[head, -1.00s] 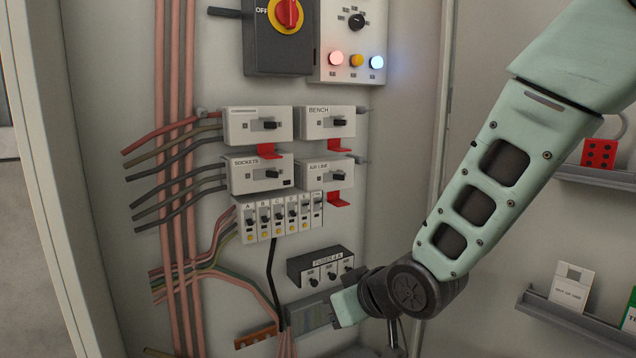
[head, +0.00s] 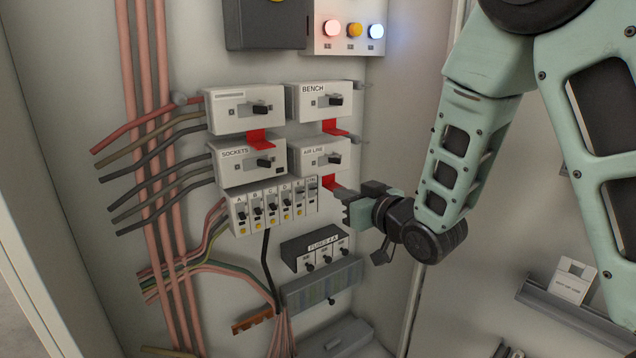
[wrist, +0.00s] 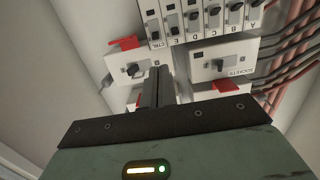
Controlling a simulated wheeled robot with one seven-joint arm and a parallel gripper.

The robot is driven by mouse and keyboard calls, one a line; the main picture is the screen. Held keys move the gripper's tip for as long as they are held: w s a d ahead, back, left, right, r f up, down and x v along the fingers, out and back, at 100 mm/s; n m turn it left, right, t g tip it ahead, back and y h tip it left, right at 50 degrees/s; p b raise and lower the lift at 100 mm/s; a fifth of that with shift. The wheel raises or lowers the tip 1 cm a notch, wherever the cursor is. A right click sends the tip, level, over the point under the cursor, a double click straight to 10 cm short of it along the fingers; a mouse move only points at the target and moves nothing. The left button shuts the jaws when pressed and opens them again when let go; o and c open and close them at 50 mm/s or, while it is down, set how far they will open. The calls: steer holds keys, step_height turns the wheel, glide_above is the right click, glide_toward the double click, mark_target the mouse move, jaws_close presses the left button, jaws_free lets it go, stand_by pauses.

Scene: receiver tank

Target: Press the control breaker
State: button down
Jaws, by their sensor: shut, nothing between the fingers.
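The control breaker (head: 312,193), marked CTRL, is the narrow module at the right end of the row of small breakers in the head view. It is at the left end of that row in the wrist view (wrist: 152,22), which shows the panel upside down. My gripper (head: 338,192) is shut and empty, just right of the control breaker and by the air line switch's red tab. In the wrist view its closed fingers (wrist: 157,86) point toward the breaker row; I cannot see contact.
A fuse block (head: 315,250) and grey terminal strip (head: 325,286) are below. Cables (head: 150,170) run at left. A shelf (head: 570,312) is at right.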

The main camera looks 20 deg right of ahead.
mark_target(310, 181)
steer(key=shift+w, duration=0.1)
steer(key=p+x, duration=0.4)
steer(key=x, duration=0.5)
steer(key=shift+p, duration=0.4)
steer(key=shift+w+a, duration=0.1)
steer(key=shift+w, duration=0.25)
steer(key=shift+f+b, duration=0.2)
steer(key=shift+b, duration=0.1)
steer(key=shift+f+b, duration=0.1)
steer(key=shift+b, duration=0.35)
steer(key=shift+t+b, duration=0.3)
steer(key=shift+b, duration=0.05)
